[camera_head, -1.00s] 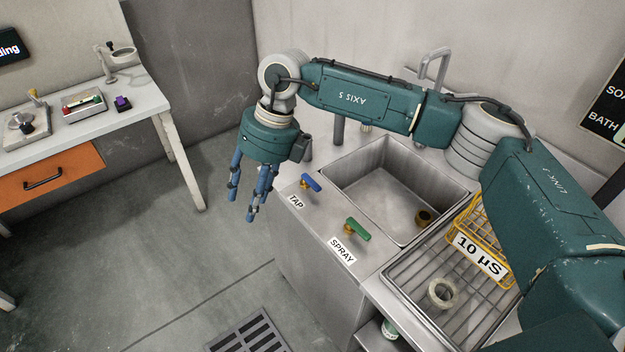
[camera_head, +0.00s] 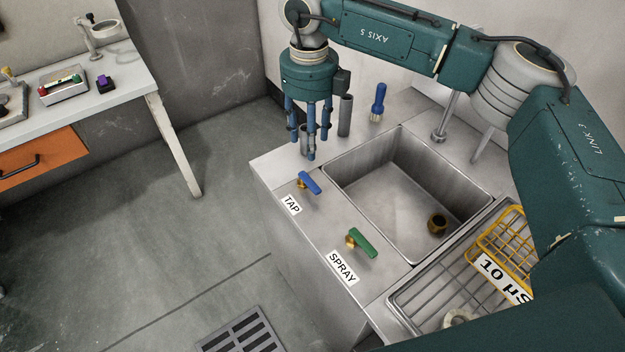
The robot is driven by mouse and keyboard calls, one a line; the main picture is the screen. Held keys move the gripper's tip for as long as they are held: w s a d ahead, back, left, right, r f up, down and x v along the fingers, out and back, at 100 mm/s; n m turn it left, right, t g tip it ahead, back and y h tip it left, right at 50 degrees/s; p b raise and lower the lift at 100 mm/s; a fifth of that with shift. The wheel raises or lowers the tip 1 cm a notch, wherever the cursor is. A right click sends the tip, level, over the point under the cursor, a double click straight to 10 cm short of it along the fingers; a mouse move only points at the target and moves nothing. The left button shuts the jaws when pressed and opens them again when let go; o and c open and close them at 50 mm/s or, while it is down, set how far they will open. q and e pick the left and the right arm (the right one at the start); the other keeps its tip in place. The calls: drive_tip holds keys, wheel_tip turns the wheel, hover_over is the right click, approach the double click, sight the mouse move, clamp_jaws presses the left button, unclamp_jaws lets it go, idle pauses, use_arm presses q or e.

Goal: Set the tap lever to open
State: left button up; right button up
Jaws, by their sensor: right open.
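The tap lever (camera_head: 309,183) is a blue handle on a brass fitting, on the steel counter's left side. A white TAP label (camera_head: 291,205) lies in front of it. My right gripper (camera_head: 309,153) points down with blue fingers, open and empty. In the picture it is just above and behind the tap lever; I see no contact. A green lever (camera_head: 362,243) on a brass fitting sits nearer, by the SPRAY label (camera_head: 343,267). My left gripper is out of view.
A blue-handled brush (camera_head: 378,103) and a grey cylinder (camera_head: 345,115) stand behind. A yellow wire basket (camera_head: 507,240) sits on the drain rack at right.

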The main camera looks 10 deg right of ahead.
wheel_tip(320, 180, down, 3)
drive_tip(key=b, duration=0.2)
approach(311, 185)
drive_tip(key=shift+s+b, duration=0.15)
drive_tip(key=shift+b, duration=0.25)
wheel_tip(311, 185, down, 7)
drive_tip(key=shift+f+p, duration=0.1)
drive_tip(key=shift+p, duration=0.6)
drive_tip(key=shift+f, duration=0.5)
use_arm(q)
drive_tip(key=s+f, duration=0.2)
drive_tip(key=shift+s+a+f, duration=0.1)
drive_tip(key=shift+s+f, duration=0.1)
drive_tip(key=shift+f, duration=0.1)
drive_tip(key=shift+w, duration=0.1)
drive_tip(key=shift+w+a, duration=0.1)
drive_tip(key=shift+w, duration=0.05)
use_arm(e)
clamp_jaws()
